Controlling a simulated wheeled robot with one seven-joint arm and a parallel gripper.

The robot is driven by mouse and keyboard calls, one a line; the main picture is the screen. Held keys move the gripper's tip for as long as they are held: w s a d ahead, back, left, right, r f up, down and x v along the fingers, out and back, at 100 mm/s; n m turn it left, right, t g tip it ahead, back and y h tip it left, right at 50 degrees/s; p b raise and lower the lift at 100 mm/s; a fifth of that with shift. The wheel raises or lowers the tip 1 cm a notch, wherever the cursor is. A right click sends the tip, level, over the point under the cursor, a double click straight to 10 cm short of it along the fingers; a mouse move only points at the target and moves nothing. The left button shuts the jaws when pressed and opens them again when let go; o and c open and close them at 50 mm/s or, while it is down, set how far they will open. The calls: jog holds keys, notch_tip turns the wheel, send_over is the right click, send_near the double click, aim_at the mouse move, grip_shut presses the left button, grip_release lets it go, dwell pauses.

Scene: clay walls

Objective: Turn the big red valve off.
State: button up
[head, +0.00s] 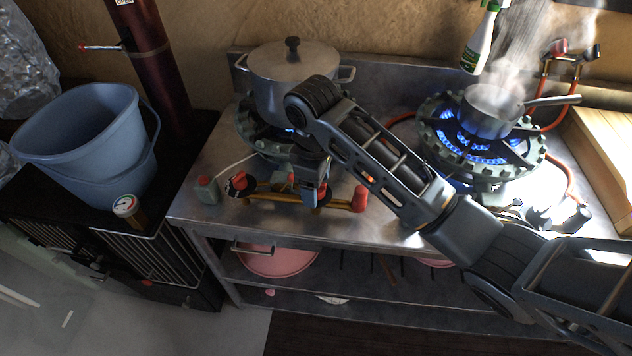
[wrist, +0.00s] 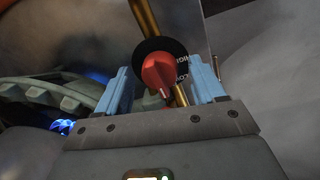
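In the wrist view, a red valve knob (wrist: 160,73) sits on a black dial (wrist: 181,55) with white lettering, partly "LOW". A brass pipe (wrist: 146,20) runs behind it. The knob is between the two blue fingers of my gripper (wrist: 163,88), with a gap visible on each side. In the head view, my gripper (head: 308,196) points down at the brass gas pipe (head: 270,195) in front of the left burner; my arm hides part of it. Another red knob (head: 239,181) on a black dial is to its left, and a red end piece (head: 359,198) is to its right.
A lidded pot (head: 290,75) stands on the left burner, whose blue flame shows. A steaming saucepan (head: 492,110) stands on the lit right burner (head: 455,145). A small green container (head: 207,190) stands left of the pipe. A blue bucket (head: 85,140) is at the far left.

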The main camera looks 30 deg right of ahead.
jog(key=shift+r, duration=0.1)
notch_tip(320, 180, up, 6)
jog(key=shift+s+a+r+p, duration=0.15)
jog(key=shift+r+p, duration=0.05)
jog(key=shift+p, duration=0.3)
jog(key=shift+r+p, duration=0.5)
jog(key=shift+r, duration=0.1)
jog(key=shift+a, duration=0.1)
